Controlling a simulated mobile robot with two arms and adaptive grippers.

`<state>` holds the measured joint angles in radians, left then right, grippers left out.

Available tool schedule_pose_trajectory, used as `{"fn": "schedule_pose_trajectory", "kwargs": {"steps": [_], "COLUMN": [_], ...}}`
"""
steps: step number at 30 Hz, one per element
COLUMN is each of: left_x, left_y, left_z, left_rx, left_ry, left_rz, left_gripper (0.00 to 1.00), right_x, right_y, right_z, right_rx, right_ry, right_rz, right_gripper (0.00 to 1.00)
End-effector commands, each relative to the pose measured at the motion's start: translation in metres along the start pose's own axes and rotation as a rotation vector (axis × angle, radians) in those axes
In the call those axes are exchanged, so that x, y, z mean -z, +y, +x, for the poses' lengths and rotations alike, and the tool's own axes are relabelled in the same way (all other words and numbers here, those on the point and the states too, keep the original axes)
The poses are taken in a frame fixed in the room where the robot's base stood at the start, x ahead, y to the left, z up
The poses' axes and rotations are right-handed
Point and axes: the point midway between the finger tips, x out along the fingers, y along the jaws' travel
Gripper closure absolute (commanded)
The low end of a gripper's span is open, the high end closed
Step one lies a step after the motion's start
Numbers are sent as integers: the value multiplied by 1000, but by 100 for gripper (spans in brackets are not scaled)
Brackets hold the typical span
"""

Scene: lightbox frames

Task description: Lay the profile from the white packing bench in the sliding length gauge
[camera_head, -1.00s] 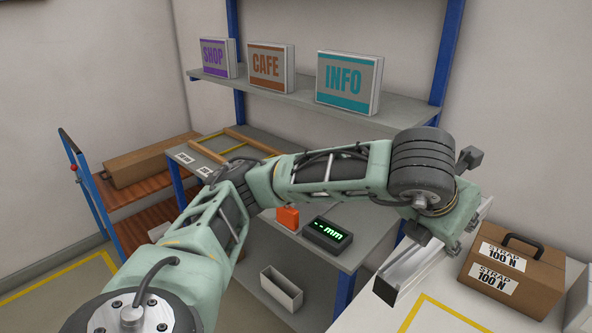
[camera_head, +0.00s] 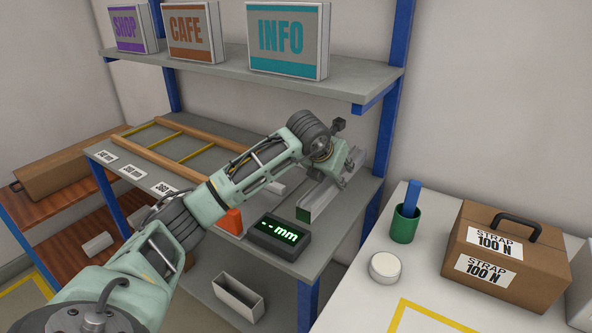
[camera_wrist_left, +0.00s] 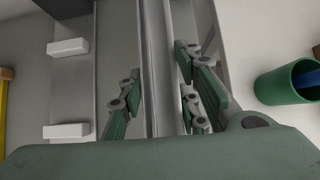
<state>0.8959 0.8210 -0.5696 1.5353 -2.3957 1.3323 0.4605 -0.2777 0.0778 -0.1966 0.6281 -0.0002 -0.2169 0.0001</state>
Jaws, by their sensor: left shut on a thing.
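The profile (camera_head: 319,196) is a long silvery metal bar. My left gripper (camera_head: 334,178) is shut on it and holds it over the grey workbench, right of the readout. In the left wrist view the profile (camera_wrist_left: 154,62) runs lengthwise between the fingers of my left gripper (camera_wrist_left: 158,98). The sliding length gauge has a black readout (camera_head: 279,233) showing "-- mm", an orange block (camera_head: 231,221) and pale blocks (camera_wrist_left: 68,47) along a metal strip. My arm hides part of the gauge. I cannot tell whether the profile touches the bench. My right gripper is not in view.
The white packing bench (camera_head: 352,303) at the right carries a green cup (camera_head: 404,226), a white round tub (camera_head: 385,267) and a brown strap case (camera_head: 505,252). A shelf (camera_head: 205,68) with sign boxes overhangs the workbench. Blue posts (camera_head: 383,125) flank it.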

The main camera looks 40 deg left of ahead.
Motion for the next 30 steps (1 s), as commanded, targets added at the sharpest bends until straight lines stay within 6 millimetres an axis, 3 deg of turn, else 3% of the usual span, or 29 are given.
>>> {"fn": "schedule_pose_trajectory", "kwargs": {"steps": [4,12,14,21,25,30], "left_x": [-1,-2,-1,-1,-1,-1], "left_y": [14,83,98,155,169,180], "left_z": [1,-1,-1,0,0,0], "left_rx": [-4,-6,-5,-3,-1,-2], "left_ry": [-3,-1,-1,-2,-4,-4], "left_rz": [-4,-7,-8,-6,-4,-3], "left_gripper": [100,100,100,100,100,100], "right_x": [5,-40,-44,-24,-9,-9], "right_y": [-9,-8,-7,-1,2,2], "right_z": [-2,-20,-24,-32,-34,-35], "right_rx": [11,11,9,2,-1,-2], "right_ry": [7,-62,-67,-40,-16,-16], "right_rz": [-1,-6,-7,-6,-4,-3], "right_gripper": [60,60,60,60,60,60]}}
